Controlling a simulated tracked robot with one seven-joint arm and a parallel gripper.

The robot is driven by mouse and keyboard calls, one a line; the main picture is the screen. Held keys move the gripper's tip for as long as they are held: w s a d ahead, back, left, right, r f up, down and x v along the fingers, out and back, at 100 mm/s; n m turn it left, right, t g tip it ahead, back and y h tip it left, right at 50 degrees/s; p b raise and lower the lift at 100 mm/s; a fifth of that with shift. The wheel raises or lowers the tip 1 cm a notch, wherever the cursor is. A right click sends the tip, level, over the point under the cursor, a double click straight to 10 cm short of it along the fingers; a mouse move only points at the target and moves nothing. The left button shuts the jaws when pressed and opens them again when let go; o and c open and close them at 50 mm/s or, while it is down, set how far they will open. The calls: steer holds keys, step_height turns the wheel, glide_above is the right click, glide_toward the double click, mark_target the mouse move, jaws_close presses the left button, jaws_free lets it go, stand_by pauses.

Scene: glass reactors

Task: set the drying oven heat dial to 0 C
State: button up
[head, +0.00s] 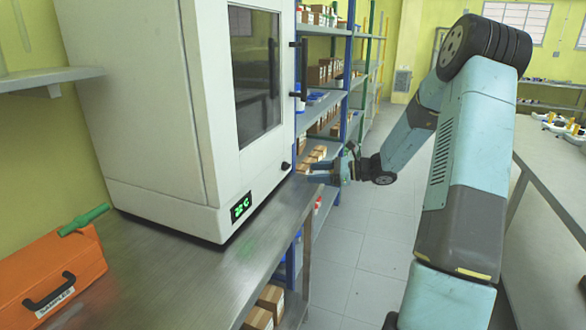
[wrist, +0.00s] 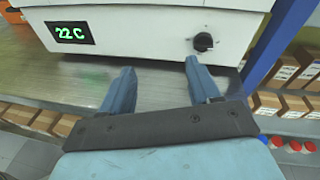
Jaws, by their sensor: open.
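The white drying oven (head: 150,110) stands on a metal bench, its door shut. Its green display (head: 241,206) is on the lower front and reads 22 C in the wrist view (wrist: 70,33). The black heat dial (wrist: 203,42) is on the lower front to the right of the display; it also shows in the head view (head: 285,166). My gripper (wrist: 160,70) is open and empty, its two blue fingers apart and pointing at the oven's lower front. The right finger lies just below the dial in the picture, not around it. In the head view my gripper (head: 318,171) is to the right of the dial.
The metal bench top (head: 215,285) is bare in front of the oven. An orange case (head: 50,275) sits at the left. Shelves with cardboard boxes (head: 318,75) and a blue post (wrist: 280,40) stand right of the oven. The door has a black handle (head: 304,70).

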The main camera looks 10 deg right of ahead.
mark_target(290, 166)
steer(key=w+d+f+m+t, duration=0.3)
steer(key=w+d+m, duration=0.1)
steer(key=d, duration=0.1)
steer(key=x, duration=0.9)
steer(key=r+x, duration=0.1)
steer(key=x, duration=0.3)
steer(key=shift+a, duration=0.3)
steer(key=shift+s, duration=0.1)
